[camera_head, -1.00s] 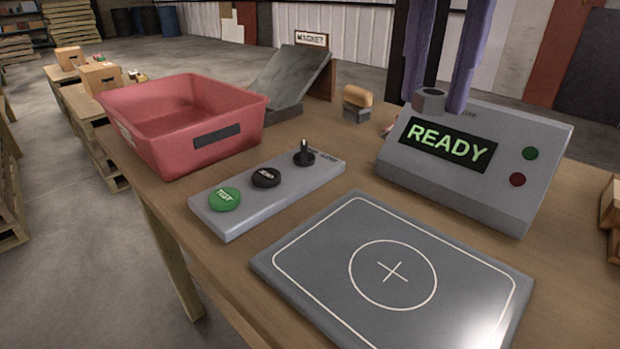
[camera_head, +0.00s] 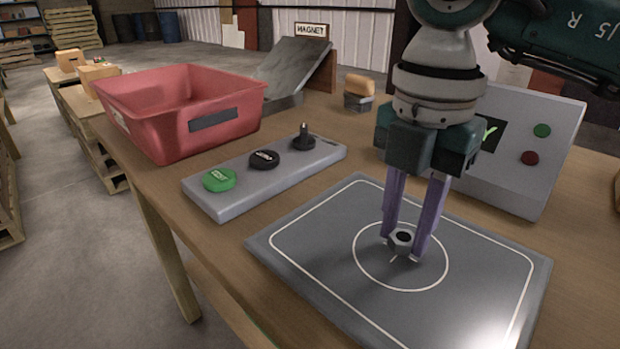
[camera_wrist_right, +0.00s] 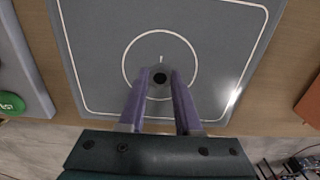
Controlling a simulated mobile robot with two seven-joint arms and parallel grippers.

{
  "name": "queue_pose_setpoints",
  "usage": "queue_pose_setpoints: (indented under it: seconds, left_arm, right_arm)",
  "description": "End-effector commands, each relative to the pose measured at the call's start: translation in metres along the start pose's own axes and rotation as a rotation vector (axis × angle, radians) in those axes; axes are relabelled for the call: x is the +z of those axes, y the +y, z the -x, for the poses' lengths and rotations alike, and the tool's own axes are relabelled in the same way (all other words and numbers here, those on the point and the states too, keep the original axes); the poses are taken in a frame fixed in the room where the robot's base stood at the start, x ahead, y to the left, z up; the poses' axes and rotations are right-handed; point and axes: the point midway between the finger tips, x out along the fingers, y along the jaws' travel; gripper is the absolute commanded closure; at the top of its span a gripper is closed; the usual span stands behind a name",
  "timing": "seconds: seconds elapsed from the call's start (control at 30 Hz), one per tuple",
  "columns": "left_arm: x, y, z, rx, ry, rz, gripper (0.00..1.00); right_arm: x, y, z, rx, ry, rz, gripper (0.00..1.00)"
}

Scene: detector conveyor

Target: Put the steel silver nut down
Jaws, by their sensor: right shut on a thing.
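The steel silver nut (camera_head: 400,240) is a small hex nut with a dark hole. It sits between the purple fingertips of my right gripper (camera_head: 408,243), which is shut on it. Both are over the middle of the circle on the grey plate (camera_head: 300,235). I cannot tell whether the nut touches the plate. In the right wrist view the nut (camera_wrist_right: 160,78) shows between the fingertips, inside the circle and over most of its cross. My left gripper is not in view.
A button box (camera_head: 225,195) with a green button, a black button and a lever stands left of the plate. A red bin (camera_head: 150,125) is behind it. A grey display console (camera_head: 530,165) stands behind my right arm. A grey ramp (camera_head: 290,70) is at the back.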

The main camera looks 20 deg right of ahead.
Motion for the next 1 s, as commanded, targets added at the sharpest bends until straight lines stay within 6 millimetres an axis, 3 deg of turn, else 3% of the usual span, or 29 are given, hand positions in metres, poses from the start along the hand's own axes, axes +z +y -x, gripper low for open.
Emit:
queue_pose_setpoints:
  seconds: [0.43,0.47,0.6,0.7,1.0]
  left_arm:
    - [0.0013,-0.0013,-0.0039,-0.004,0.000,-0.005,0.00]
    - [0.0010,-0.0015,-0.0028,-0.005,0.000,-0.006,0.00]
    - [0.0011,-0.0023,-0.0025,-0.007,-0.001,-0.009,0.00]
    - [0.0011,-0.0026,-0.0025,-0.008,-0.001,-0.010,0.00]
    - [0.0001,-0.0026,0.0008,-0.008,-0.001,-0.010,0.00]
  right_arm:
    - [-0.0001,0.0000,-0.0103,0.000,0.000,0.001,1.00]
    - [-0.0001,0.0000,-0.0090,0.000,0.000,0.001,0.64]
    - [-0.0001,0.0000,-0.0086,0.000,0.000,0.001,0.48]
    - [0.0000,0.0000,-0.0085,0.000,0.000,0.001,0.38]
    - [0.0000,0.0001,-0.0036,0.000,0.000,0.001,0.38]
